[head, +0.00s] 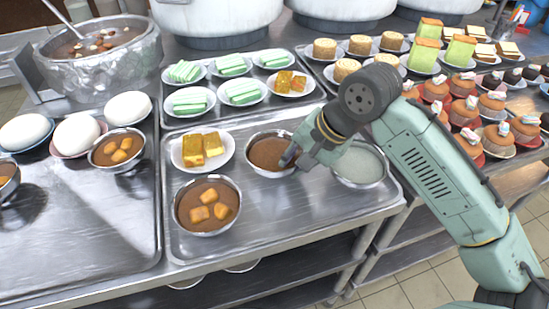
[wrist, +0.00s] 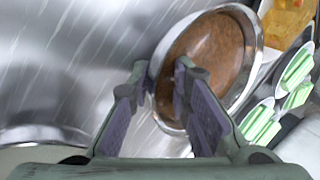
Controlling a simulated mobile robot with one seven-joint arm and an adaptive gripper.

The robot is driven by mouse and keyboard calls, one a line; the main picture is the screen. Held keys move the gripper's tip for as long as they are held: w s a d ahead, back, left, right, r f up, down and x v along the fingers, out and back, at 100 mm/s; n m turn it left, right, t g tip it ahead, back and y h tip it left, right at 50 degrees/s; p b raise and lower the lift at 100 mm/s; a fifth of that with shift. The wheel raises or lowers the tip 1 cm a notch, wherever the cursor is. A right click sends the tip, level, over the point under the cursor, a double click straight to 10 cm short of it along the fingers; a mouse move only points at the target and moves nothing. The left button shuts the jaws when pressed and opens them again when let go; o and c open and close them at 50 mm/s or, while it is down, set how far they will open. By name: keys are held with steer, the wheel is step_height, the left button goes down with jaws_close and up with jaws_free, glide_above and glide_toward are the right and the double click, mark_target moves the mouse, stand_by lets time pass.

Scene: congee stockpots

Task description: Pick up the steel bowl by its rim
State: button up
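A steel bowl (head: 262,151) filled with brown liquid stands on the metal tray in the head view. It fills the upper middle of the wrist view (wrist: 207,52). My gripper (head: 289,160) is over its right side. In the wrist view my gripper (wrist: 162,76) is open, with one finger outside the near rim and the other over the brown contents, so the rim lies between them. I cannot tell whether either finger touches the bowl. The fingers are partly hidden by my arm in the head view.
A steel bowl with pale contents (head: 360,165) stands just right of my gripper. A bowl with orange cubes (head: 208,212) stands front left, and a plate of yellow cakes (head: 202,149) is left. Plates of green cakes (head: 231,66) are behind. Bare tray (head: 290,215) lies in front.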

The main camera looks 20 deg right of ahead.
steer(key=shift+c, duration=0.2)
jaws_close()
stand_by(0.5)
